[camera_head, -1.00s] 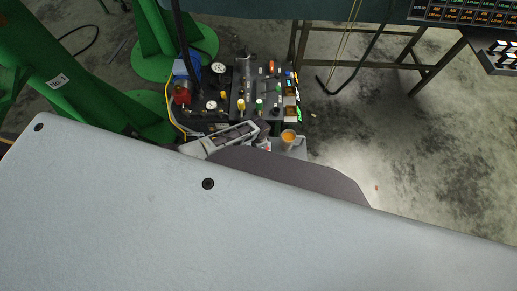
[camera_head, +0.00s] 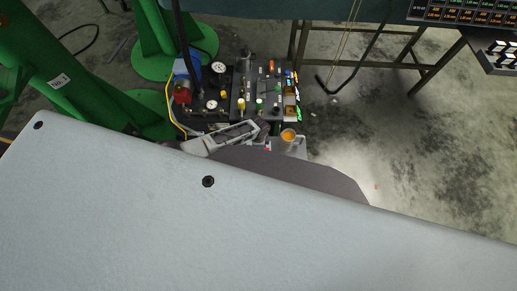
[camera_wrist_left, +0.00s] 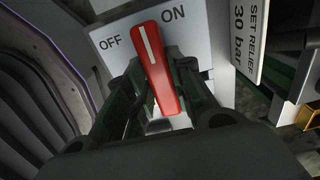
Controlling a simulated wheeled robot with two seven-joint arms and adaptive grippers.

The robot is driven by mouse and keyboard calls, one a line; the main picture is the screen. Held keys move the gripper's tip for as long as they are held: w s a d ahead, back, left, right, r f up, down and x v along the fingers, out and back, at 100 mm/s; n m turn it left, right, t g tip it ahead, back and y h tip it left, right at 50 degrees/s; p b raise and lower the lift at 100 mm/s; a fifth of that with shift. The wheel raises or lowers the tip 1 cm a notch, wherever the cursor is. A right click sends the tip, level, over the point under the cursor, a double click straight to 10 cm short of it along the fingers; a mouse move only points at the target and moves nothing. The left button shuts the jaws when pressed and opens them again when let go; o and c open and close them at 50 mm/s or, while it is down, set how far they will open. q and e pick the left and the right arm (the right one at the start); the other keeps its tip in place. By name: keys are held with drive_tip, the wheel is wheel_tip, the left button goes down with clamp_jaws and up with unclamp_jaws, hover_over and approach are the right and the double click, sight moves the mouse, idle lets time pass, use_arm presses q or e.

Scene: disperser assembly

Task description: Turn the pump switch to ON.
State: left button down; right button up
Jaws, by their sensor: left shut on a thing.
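The pump switch is a red lever knob (camera_wrist_left: 166,84) with a white stripe, seen in the left wrist view. It sits on a white label plate (camera_wrist_left: 196,45) with OFF at left and ON at upper right. The stripe's tip points between the two words. My left gripper (camera_wrist_left: 158,88) has one finger on each side of the knob and is shut on it. In the head view the switch cannot be made out; a large pale part of my own body covers the lower picture. My right gripper is not in view.
A "SET RELIEF 30 bar" plate (camera_wrist_left: 249,35) stands just right of the switch. In the head view, a dark panel (camera_head: 250,82) carries gauges, coloured knobs and lit displays. Green steel supports (camera_head: 100,95) stand left. An orange-topped item (camera_head: 289,135) sits beside the panel. The floor at right is open.

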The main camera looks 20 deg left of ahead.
use_arm(q)
drive_tip(key=shift+d, duration=0.1)
drive_tip(key=c, duration=1.2)
unclamp_jaws()
drive_tip(key=shift+c, duration=0.2)
drive_tip(key=shift+r, duration=1.4)
wheel_tip(320, 180, up, 9)
drive_tip(key=shift+r, duration=0.1)
